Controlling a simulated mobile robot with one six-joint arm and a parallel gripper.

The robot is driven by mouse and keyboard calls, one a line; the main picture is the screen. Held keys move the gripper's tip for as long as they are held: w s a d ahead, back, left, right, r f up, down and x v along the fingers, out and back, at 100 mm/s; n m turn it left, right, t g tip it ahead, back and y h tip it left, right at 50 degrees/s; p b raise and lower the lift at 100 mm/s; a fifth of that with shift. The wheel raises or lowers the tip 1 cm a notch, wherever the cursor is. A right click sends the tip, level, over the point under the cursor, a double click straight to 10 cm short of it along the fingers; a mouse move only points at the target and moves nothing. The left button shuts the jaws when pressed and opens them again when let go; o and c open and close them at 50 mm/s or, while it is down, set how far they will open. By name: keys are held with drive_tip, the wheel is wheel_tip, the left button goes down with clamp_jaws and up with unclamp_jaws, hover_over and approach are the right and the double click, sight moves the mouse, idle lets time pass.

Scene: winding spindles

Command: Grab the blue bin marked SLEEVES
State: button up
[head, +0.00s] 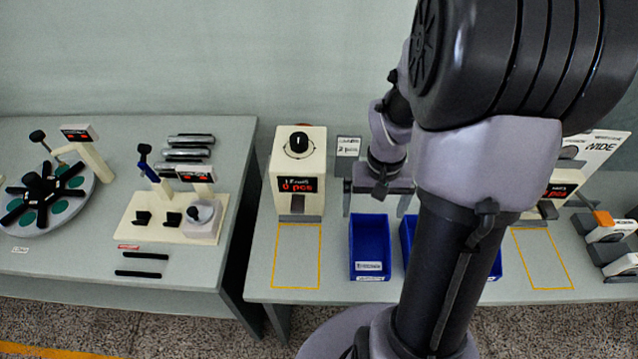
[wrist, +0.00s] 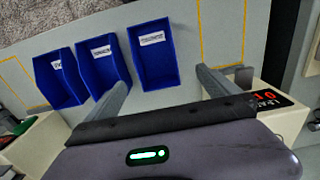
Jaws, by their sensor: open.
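Several blue bins stand on the right table. In the head view the left bin (head: 370,240) shows whole, the middle bin (head: 407,232) is mostly hidden by my arm, and only an edge of the right bin (head: 496,266) shows. The wrist view, turned about, shows the same left bin at its right (wrist: 154,62), the middle bin (wrist: 103,72) and the third bin (wrist: 58,82). Each has a white label too small to read, so I cannot tell which says SLEEVES. My gripper (wrist: 163,77) is open and empty, behind and above the bins; it also shows in the head view (head: 377,205).
A cream machine with a red display (head: 298,172) stands left of the bins, behind a yellow outlined area (head: 297,262). Another outlined area (head: 542,258) lies right of the bins. A gap separates this table from the left table (head: 60,265) with its fixtures.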

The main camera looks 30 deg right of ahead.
drive_tip(key=b, duration=0.5)
hover_over(368, 252)
wheel_tip(368, 252, down, 11)
drive_tip(key=shift+s+a+f, duration=0.15)
wheel_tip(368, 252, down, 6)
drive_tip(key=b, duration=0.3)
drive_tip(key=shift+r, duration=0.2)
